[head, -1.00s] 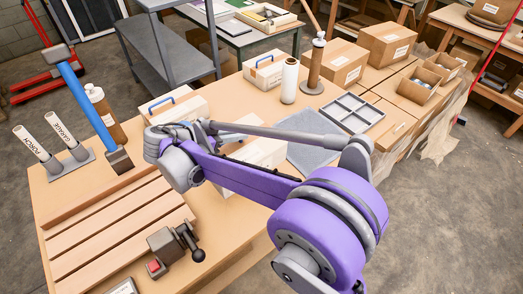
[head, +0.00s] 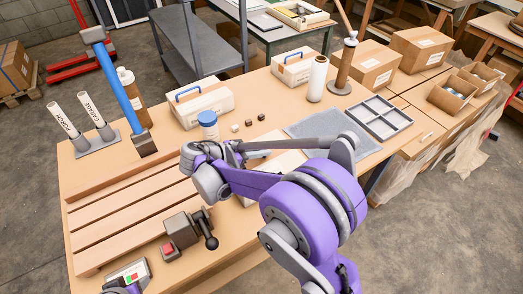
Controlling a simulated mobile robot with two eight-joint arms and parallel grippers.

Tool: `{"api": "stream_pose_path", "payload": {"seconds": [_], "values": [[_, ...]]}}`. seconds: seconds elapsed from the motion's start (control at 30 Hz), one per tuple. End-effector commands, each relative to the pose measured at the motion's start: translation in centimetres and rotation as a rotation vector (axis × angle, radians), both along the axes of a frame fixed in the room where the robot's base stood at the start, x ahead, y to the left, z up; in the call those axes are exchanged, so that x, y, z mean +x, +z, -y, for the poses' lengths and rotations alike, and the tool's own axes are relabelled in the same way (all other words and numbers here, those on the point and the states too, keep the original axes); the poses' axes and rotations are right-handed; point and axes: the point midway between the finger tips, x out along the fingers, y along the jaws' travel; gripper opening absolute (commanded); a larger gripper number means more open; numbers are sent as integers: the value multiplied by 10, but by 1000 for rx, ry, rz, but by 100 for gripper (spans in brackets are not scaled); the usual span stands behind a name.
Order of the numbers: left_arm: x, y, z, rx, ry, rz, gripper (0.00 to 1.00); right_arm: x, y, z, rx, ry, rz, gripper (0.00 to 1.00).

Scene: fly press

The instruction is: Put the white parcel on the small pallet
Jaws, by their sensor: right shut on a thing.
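The white parcel (head: 289,162) is a pale, flat-topped box near the middle of the workbench. My right arm crosses in front of it and hides much of it. My right gripper is shut on the parcel; its fingertips are mostly hidden behind my own arm links. The small pallet (head: 130,216) appears to be the slatted wooden platform at the left front of the bench, left of the parcel. Its slats are bare.
A blue-lidded jar (head: 208,124), small cubes (head: 248,123), a grey mat (head: 312,128) and a divided tray (head: 379,117) lie farther back.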

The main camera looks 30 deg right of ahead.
Motion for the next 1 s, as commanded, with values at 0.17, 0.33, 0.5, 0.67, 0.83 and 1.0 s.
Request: {"api": "stream_pose_path", "payload": {"seconds": [0.17, 0.33, 0.5, 0.67, 0.83, 1.0], "values": [[0, 0, 0, 0, 0, 0, 50, 0, 0, 0, 1, 0, 0, 33], [0, 0, 0, 0, 0, 0, 50, 0, 0, 0, 1, 0, 0, 44], [0, 0, 0, 0, 0, 0, 50, 0, 1, -1, 1, 0, 0, 44], [0, -1, 0, 0, 0, -1, 50, -1, 6, -13, 1, 1, -1, 44], [-1, -4, 0, 0, 0, -3, 50, -3, 20, -43, 1, 4, 0, 44], [-2, -6, 0, 0, 0, -4, 50, -6, 36, -76, 2, 4, -1, 44]]}}
